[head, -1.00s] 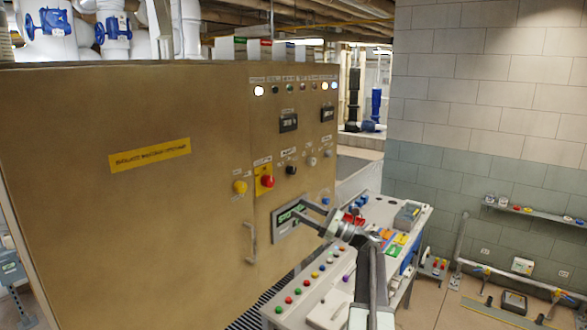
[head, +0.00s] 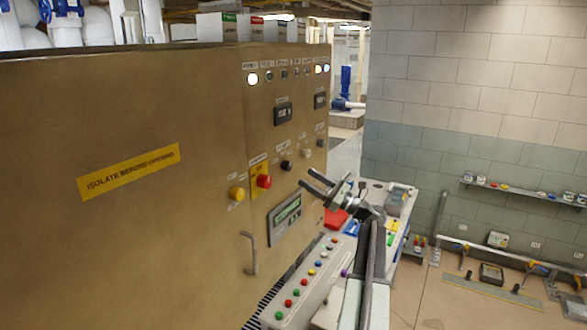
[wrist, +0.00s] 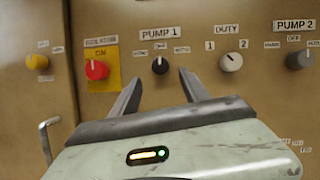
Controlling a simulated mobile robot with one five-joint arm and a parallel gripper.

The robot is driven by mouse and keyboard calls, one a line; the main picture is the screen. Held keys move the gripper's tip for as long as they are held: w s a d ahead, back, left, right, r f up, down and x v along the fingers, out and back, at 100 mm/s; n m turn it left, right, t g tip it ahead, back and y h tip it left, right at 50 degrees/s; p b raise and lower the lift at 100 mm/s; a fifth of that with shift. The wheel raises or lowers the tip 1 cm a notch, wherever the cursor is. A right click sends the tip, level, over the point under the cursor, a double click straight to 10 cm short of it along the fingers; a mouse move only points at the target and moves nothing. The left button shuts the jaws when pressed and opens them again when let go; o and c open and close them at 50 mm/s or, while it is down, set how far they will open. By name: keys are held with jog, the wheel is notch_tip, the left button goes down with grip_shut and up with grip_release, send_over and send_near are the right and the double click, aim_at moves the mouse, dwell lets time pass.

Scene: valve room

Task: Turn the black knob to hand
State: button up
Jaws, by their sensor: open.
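The black knob (wrist: 160,65) sits on the tan cabinet front under the "PUMP 1" label in the wrist view, its pale pointer mark facing up. It also shows small in the head view (head: 286,165). My gripper (wrist: 157,78) is open and empty, its two fingers pointing at the panel on either side of and just below the knob in the picture. In the head view my gripper (head: 306,184) is beside the panel, a little below and right of the knob. I cannot tell the exact gap to the panel.
A red button (wrist: 96,69) on a yellow plate and a yellow knob (wrist: 37,62) are left of the black knob. A white "DUTY" knob (wrist: 231,61) and a grey "PUMP 2" knob (wrist: 299,60) are right. A door handle (head: 250,253) sticks out below.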

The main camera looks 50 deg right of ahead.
aim_at(291, 167)
jog(key=p+x, duration=0.2)
jog(key=x, duration=0.4)
jog(key=shift+r, duration=0.2)
jog(key=shift+w+a, duration=0.15)
jog(key=shift+w, duration=0.3)
jog(key=c, duration=1)
jog(key=shift+s+d, duration=0.2)
jog(key=shift+d, duration=0.2)
grip_shut()
jog(key=shift+w+a, duration=0.15)
jog(key=shift+a, duration=0.2)
jog(key=shift+w+d+r+n+g+y+p, duration=0.1)
jog(key=shift+n+g+y+p, duration=0.35)
jog(key=shift+n, duration=0.6)
jog(key=shift+d+r+n+g+y+p, duration=0.1)
jog(key=shift+n+g+y+p, duration=0.15)
jog(key=shift+n+y, duration=0.55)
jog(key=shift+r+n+g+y+p, duration=0.1)
jog(key=shift+n+g+y+p, duration=0.25)
jog(key=shift+n, duration=0.9)
jog(key=n+g+p, duration=0.1)
jog(key=n, duration=0.2)
jog(key=shift+n+y+p, duration=0.4)
jog(key=shift+n+g+p, duration=0.45)
jog(key=shift+n+g, duration=0.1)
jog(key=shift+n, duration=0.45)
